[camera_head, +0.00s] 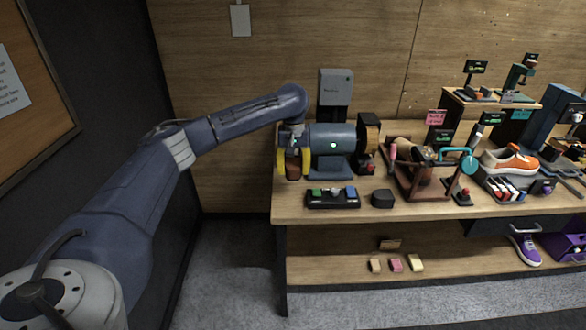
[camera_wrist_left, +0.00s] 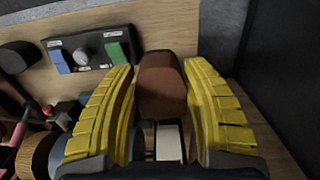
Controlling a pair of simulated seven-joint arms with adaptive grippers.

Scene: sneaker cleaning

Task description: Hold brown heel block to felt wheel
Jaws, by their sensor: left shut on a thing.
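The brown heel block (camera_head: 292,171) is between the yellow fingers of my left gripper (camera_head: 293,165), which is shut on it. In the left wrist view the block (camera_wrist_left: 161,85) stands out past the fingertips of my left gripper (camera_wrist_left: 160,80). The gripper is at the left end of the blue motor (camera_head: 333,140) on the bench. A tan wheel (camera_head: 371,138) sits at the motor's right end; it also shows in the left wrist view (camera_wrist_left: 40,155). My right gripper is out of view.
A control box (camera_head: 332,198) with coloured buttons and a dark block (camera_head: 382,198) lie in front of the motor. A wooden stand (camera_head: 415,178), an orange sneaker (camera_head: 508,161) and several tools crowd the bench's right side. The bench's left edge is close to the gripper.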

